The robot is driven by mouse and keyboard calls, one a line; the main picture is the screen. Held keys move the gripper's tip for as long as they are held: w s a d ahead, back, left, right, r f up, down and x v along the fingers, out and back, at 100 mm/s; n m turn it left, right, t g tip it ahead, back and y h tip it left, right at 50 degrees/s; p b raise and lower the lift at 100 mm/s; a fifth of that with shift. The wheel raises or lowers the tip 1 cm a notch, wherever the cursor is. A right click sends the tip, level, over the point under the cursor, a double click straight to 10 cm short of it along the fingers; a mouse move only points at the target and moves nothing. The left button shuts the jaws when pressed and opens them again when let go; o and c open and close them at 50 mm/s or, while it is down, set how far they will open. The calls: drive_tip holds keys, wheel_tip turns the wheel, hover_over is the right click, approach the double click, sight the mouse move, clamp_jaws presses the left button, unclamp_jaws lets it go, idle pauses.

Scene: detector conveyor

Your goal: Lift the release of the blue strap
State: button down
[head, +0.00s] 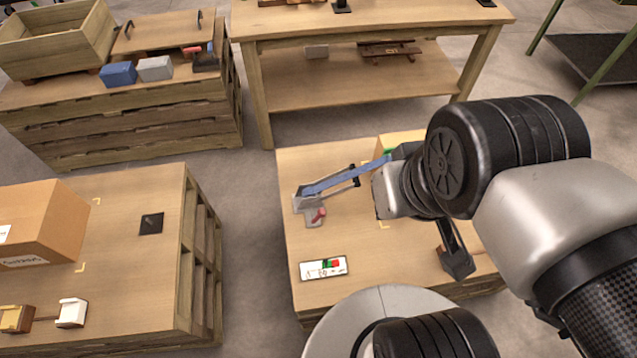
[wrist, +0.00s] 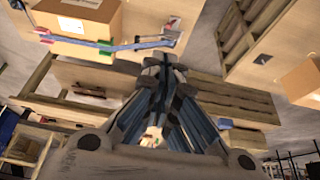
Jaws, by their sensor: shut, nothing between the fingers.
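The blue strap (head: 345,178) runs over the pallet-like table from a grey buckle (head: 306,203) on the left toward a cardboard box (head: 400,137) partly hidden by my arm. A small red lever (head: 318,214), apparently the release, sits low at the buckle. In the wrist view the strap (wrist: 135,44) crosses in front of the box (wrist: 85,15), with the buckle end at its right. My gripper (head: 457,264) is shut and empty, to the right of the buckle and apart from it. In the wrist view its fingertips (wrist: 163,62) point toward the strap without visible contact.
A white panel (head: 312,272) with red and green parts lies near the table's front. Another pallet table with a carton (head: 35,222) stands left, across a floor gap. A workbench (head: 380,20) stands behind. The tabletop between buckle and panel is clear.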

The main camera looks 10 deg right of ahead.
drive_tip(key=w+f+m+g+p, duration=0.15)
drive_tip(key=w+m, duration=0.35)
drive_tip(key=w, duration=0.9)
drive_tip(key=w+d+f+m+g+y+p, duration=0.1)
drive_tip(key=w+f+m+p, duration=0.3)
drive_tip(key=w+f, duration=0.6)
drive_tip(key=d+f+m+g+p, duration=0.1)
drive_tip(key=f+m, duration=0.8)
drive_tip(key=f, duration=1.9)
drive_tip(key=shift+w+d+f+g, duration=0.4)
drive_tip(key=shift+d+g, duration=0.15)
drive_tip(key=shift+d, duration=0.65)
